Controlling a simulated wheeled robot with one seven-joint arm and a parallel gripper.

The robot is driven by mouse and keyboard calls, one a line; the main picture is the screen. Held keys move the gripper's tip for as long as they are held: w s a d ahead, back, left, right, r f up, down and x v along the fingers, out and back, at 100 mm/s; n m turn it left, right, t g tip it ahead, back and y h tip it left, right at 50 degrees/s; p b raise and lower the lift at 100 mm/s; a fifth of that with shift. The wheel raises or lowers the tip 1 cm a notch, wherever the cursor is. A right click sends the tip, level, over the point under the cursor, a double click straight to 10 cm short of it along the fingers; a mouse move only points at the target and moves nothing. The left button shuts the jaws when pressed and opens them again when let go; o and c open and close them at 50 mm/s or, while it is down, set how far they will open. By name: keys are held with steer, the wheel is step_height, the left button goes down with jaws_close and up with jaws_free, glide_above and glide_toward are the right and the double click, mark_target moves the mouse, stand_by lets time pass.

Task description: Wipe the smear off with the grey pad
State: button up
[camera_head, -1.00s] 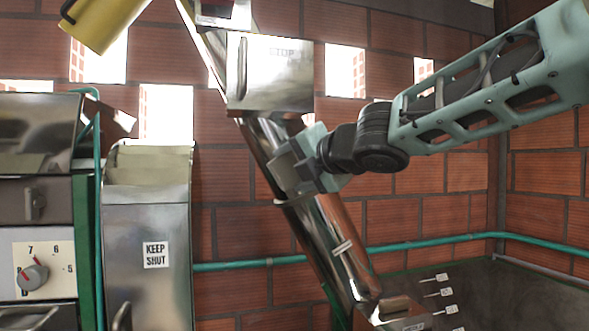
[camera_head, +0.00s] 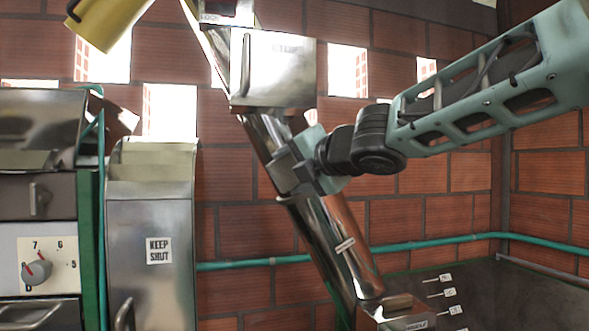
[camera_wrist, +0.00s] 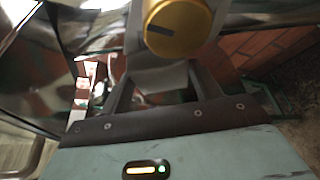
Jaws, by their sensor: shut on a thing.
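My gripper (camera_head: 293,172) is at the slanted shiny metal tube (camera_head: 325,235), in the middle of the head view. A grey blocky piece at its end lies against or just in front of the tube; I cannot tell whether it touches. In the wrist view, my gripper (camera_wrist: 160,85) is shut around a grey piece (camera_wrist: 158,78), which I take for the grey pad. A round yellow knob with a dark slot (camera_wrist: 178,27) shows just beyond it. No smear can be made out; the tube surface behind my gripper is hidden.
A metal box with a handle (camera_head: 272,70) sits on the tube above my gripper. A metal cabinet marked KEEP SHUT (camera_head: 152,215) and a dial panel (camera_head: 40,268) stand at the left. A green pipe (camera_head: 430,246) runs along the brick wall. Labelled slots are at lower right.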

steer(key=shift+w+d+r, duration=0.2)
steer(key=shift+d+r, duration=0.2)
steer(key=shift+r, duration=0.05)
stand_by(2.7)
steer(key=shift+s+d+b, duration=0.15)
steer(key=shift+s+d, duration=0.05)
steer(key=shift+s, duration=0.6)
steer(key=shift+s+d+b, duration=0.1)
steer(key=shift+s+d, duration=0.15)
steer(key=shift+s, duration=0.5)
steer(key=shift+s+d+b, duration=0.15)
steer(key=shift+s+d, duration=0.05)
steer(key=shift+s, duration=0.6)
